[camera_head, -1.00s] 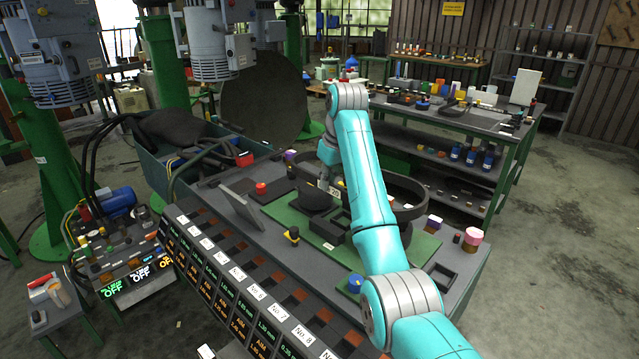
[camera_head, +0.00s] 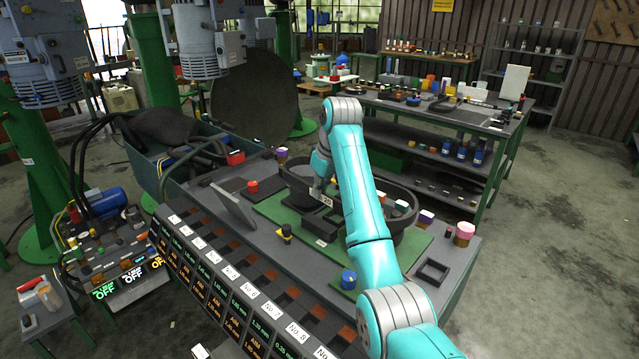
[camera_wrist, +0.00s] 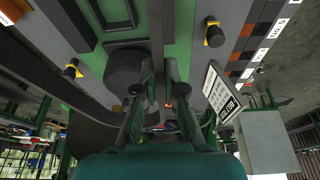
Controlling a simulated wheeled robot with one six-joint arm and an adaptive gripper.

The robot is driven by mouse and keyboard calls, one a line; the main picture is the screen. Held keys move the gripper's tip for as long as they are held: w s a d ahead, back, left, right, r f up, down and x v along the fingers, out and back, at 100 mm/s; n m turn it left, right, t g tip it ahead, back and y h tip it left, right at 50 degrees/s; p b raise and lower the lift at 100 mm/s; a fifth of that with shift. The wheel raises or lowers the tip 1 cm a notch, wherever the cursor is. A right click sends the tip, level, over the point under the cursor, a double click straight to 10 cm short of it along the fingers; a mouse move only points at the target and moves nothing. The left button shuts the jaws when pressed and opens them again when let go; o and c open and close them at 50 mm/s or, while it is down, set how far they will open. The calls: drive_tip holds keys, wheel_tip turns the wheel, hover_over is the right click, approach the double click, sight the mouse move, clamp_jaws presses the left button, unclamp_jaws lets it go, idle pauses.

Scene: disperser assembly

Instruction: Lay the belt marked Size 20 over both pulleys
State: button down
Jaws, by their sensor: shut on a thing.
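The belt marked 20 (camera_head: 407,190) is a large dark loop above the green mat (camera_head: 272,209) on the grey bench. Its white tag (camera_head: 326,201) shows beside my gripper (camera_head: 318,192). My gripper is shut on the belt at its near left side; its fingers also show in the wrist view (camera_wrist: 160,82). The belt's left end appears around or above the dark round left pulley, which shows as a dark disc (camera_wrist: 124,72) in the wrist view. Whether the belt rests on it I cannot tell. My arm hides the middle of the loop and most of the right pulley.
A tilted panel (camera_head: 234,205), a yellow-and-black knob (camera_head: 286,232), a blue knob (camera_head: 348,280) and a square black frame (camera_head: 432,271) stand around the mat. A labelled sorting rack (camera_head: 240,285) lines the near edge. Coloured cups (camera_head: 464,233) stand at right.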

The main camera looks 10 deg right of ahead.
drive_tip(key=shift+f, duration=3.6)
drive_tip(key=c, duration=1.2)
unclamp_jaws()
drive_tip(key=shift+v, duration=3.7)
drive_tip(key=shift+a, duration=0.1)
